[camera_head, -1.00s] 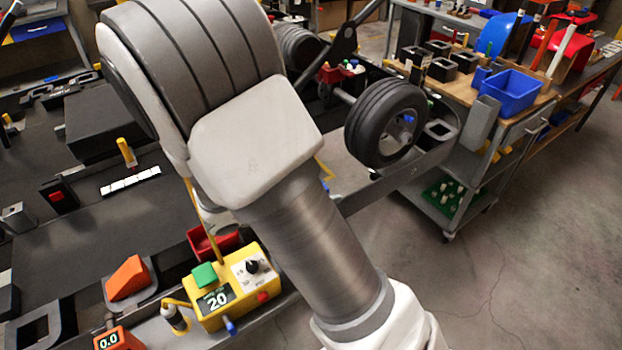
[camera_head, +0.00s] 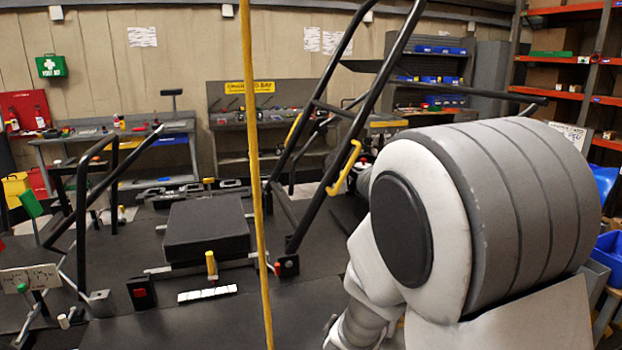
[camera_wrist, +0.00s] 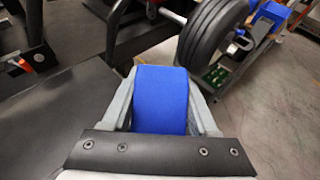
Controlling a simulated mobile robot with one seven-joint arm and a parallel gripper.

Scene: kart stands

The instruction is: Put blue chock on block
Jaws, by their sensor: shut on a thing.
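The blue chock (camera_wrist: 160,98) fills the space between the two grey fingers of my gripper (camera_wrist: 160,82) in the wrist view. The gripper is shut on it, one finger along each side. The chock is held above a dark flat surface and the floor; its height cannot be told. In the head view my arm covers the right side, and neither the gripper nor the chock shows. I cannot make out the block in either current view.
A black tyre (camera_wrist: 212,32) stands just beyond the chock, to the right, in the wrist view. In the head view, a thin yellow pole (camera_head: 254,170) and black frame bars (camera_head: 345,125) rise near my arm. A black pad (camera_head: 206,229) lies on the dark deck.

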